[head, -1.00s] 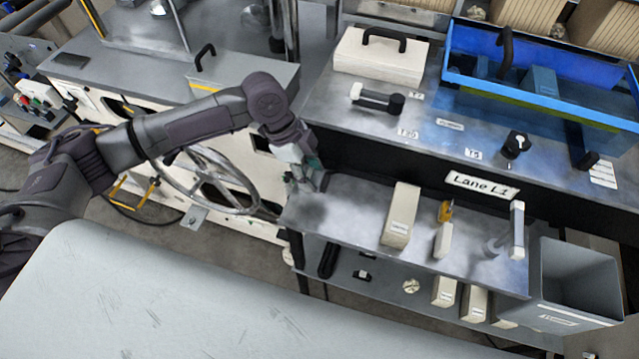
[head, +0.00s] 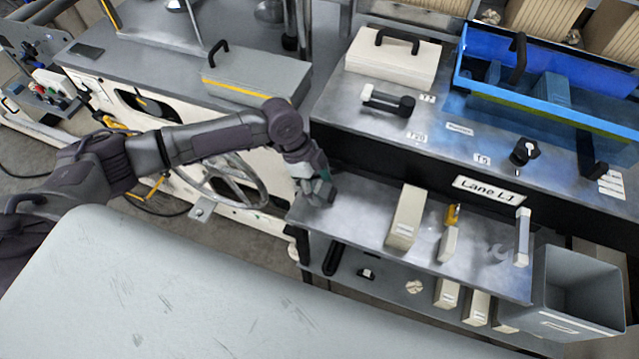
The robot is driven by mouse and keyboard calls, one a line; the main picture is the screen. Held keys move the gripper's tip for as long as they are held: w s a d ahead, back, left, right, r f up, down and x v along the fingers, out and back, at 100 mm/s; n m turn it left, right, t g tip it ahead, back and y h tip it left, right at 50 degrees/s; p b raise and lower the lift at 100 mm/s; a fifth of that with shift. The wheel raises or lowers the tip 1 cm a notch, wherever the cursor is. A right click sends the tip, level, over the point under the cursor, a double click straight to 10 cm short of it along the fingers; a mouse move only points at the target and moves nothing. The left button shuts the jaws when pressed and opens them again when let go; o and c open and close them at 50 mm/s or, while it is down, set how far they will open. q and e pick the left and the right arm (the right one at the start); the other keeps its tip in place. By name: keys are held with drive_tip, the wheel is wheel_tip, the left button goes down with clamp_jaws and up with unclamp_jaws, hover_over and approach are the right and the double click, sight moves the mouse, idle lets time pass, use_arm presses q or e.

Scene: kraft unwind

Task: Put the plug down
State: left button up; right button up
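My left gripper (head: 318,188) is low over the left end of the grey metal shelf (head: 350,215). Its fingers are small and dark grey in the head view, and I cannot tell whether they are open, shut or hold a plug. No plug shows clearly at the fingertips. A black knob-like piece with a white tag (head: 523,151) stands on the upper bench by the T5 label. A black and white bar-shaped piece (head: 388,101) lies there near the T20 label. My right gripper is not in view.
A blue tray (head: 555,100) sits on the bench above.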

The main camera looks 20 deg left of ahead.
use_arm(q)
drive_tip(key=shift+r, duration=0.2)
drive_tip(key=shift+w+a+r, duration=0.1)
drive_tip(key=shift+a+r, duration=0.05)
drive_tip(key=shift+r, duration=0.05)
drive_tip(key=b+v, duration=0.3)
drive_tip(key=v, duration=0.8)
drive_tip(key=shift+r, duration=0.2)
drive_tip(key=shift+f, duration=0.1)
